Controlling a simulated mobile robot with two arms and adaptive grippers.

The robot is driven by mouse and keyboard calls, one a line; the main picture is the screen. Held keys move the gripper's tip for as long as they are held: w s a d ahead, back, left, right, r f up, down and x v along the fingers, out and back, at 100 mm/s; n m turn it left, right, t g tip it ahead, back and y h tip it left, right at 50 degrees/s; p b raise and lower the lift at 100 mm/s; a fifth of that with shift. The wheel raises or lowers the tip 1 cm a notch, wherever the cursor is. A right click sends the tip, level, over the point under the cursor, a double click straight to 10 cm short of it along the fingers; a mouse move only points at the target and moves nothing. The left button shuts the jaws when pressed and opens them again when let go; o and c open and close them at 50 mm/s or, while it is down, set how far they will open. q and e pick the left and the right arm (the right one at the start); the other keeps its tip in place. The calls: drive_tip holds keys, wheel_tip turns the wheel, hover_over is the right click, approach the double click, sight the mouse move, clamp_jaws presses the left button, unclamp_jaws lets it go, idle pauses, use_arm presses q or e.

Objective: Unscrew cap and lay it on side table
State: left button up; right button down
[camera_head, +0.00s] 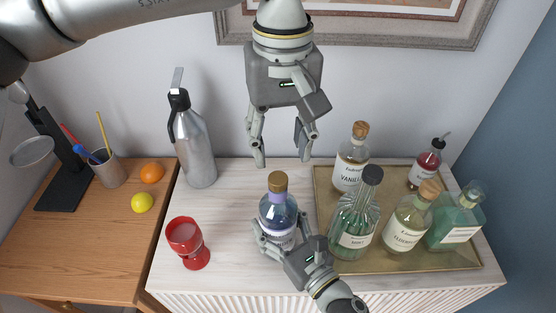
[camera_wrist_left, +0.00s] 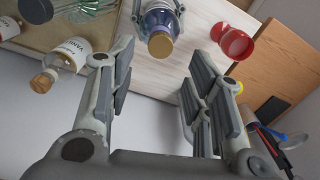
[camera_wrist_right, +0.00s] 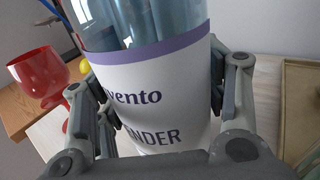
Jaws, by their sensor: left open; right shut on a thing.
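A clear bottle with a white and purple label (camera_head: 279,219) stands on the white cabinet top, with a gold-brown cap (camera_head: 278,181) on its neck. My right gripper (camera_head: 277,246) is shut on the bottle's body from the front; its fingers flank the label (camera_wrist_right: 155,105) in the right wrist view. My left gripper (camera_head: 281,158) is open and empty, pointing down above and behind the cap. In the left wrist view the cap (camera_wrist_left: 160,45) lies beyond the open fingers, apart from them. The wooden side table (camera_head: 75,245) is at the left.
A tray (camera_head: 400,266) with several stoppered bottles is close on the right. A red goblet (camera_head: 187,242) and a steel bottle (camera_head: 195,150) stand left. The side table bears an orange (camera_head: 152,172), a lemon (camera_head: 142,202), a pen cup (camera_head: 109,172) and a black stand (camera_head: 62,188); its front is clear.

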sight(278, 178)
use_arm(q)
drive_tip(key=shift+w+a+m, duration=0.15)
drive_tip(key=shift+w+m, duration=0.05)
drive_tip(key=shift+m, duration=1)
drive_tip(key=shift+f, duration=3.95)
